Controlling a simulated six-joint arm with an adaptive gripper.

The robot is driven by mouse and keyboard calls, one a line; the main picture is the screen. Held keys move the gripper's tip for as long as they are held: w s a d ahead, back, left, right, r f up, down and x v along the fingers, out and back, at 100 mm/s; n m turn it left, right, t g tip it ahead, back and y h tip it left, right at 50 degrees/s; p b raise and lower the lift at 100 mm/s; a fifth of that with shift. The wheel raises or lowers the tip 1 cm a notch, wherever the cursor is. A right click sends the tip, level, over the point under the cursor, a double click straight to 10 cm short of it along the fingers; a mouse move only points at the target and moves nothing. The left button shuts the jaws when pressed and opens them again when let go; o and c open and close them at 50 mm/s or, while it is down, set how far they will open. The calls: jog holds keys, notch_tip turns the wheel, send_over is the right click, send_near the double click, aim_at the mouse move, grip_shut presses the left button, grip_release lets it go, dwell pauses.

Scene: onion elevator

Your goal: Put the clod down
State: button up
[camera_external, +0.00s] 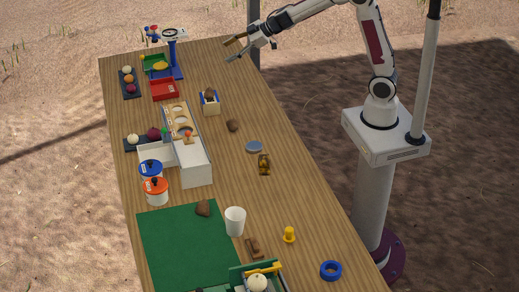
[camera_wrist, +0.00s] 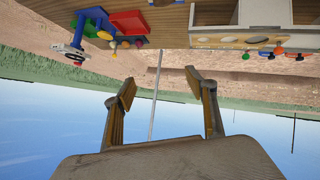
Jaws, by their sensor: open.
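Brown clod-like lumps show in the external view. One lump (camera_external: 232,125) lies on bare wood right of the long white box, and another (camera_external: 203,208) lies at the top edge of the green mat (camera_external: 180,245). A third brown lump (camera_external: 209,93) appears to sit in or on a small blue and white holder (camera_external: 210,106). I cannot tell which one is the task's clod. My gripper (camera_external: 231,50) is open and empty, raised near the table's far right corner. In the wrist view my gripper (camera_wrist: 160,84) has its fingers wide apart with nothing between them.
The wooden table (camera_external: 290,200) holds a white box with round holes (camera_external: 197,168), a red tray (camera_external: 165,90), a blue stand (camera_external: 173,55), lidded jars (camera_external: 155,190), a white cup (camera_external: 235,221) and a blue ring (camera_external: 331,270).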

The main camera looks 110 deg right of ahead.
jog(key=s+a+r+m+g+h, duration=0.1)
jog(key=s+a+r+m+h, duration=0.1)
jog(key=s+a+r, duration=0.75)
jog(key=s+a+f+n+g+y, duration=0.1)
jog(key=s+a+f+y, duration=0.2)
jog(key=s+a, duration=0.7)
jog(key=s+a+f+n+g+y, duration=0.1)
jog(key=s+a+f+g+y, duration=0.1)
jog(key=s+a+f, duration=0.4)
jog(key=s+a+y, duration=0.1)
jog(key=s+a, duration=0.4)
jog(key=a, duration=0.3)
jog(key=shift+s+g, duration=0.3)
